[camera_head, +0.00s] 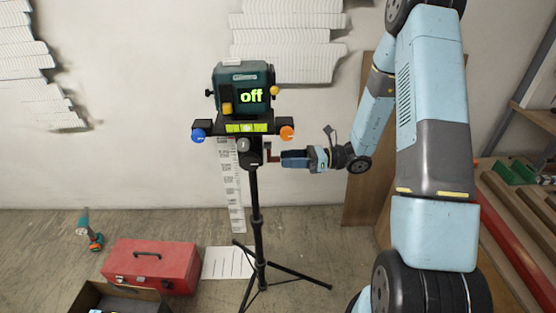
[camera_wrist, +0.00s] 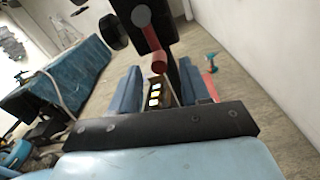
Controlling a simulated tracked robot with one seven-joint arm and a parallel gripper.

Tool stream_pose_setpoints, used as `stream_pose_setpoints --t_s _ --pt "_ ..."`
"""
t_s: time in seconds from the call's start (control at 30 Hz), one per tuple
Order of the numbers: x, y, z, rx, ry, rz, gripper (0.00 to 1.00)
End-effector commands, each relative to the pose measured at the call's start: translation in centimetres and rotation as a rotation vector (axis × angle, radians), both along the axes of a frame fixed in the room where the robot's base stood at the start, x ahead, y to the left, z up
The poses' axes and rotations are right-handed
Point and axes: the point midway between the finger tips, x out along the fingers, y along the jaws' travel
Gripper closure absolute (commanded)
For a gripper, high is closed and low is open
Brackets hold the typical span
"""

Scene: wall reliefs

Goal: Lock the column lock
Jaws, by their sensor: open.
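A tripod (camera_head: 255,205) stands upright in front of the wall, with a dark green device reading "off" (camera_head: 243,88) on top. On its column, below the head, is a small red lever (camera_head: 269,151), apparently the column lock. In the wrist view the red lever (camera_wrist: 148,36) sticks out of a black housing and ends in a red knob (camera_wrist: 158,61). My gripper (camera_head: 283,157) is just right of the lever, pointing left. In the wrist view its blue fingers are apart, and the knob shows near the gap between their tips. Whether they touch it is unclear.
A blue knob (camera_head: 198,135) and an orange knob (camera_head: 287,133) flank the tripod head. A red toolbox (camera_head: 152,266), an open box (camera_head: 118,300) and a drill (camera_head: 89,231) are on the floor at left. A brown board (camera_head: 366,205) leans behind my arm; shelving stands at right.

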Motion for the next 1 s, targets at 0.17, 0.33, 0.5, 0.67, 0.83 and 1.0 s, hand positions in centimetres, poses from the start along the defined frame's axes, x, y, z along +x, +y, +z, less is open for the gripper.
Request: stream_pose_setpoints --t_s 0.17,0.33,0.5,0.67,0.83,1.0 --pt "-0.1 -3.7 -0.1 -0.001 0.001 -0.003 0.54" --pt "-0.2 -6.7 -0.1 -0.001 0.0 -0.003 0.54" --pt "-0.3 -8.5 -0.1 0.0 0.0 0.0 0.54" --pt "-0.3 -9.2 -0.1 0.001 0.001 0.001 0.54" --pt "-0.3 -9.2 -0.1 0.0 0.001 0.001 0.54" --pt "-0.4 -9.2 0.0 -0.002 -0.003 0.004 0.54"
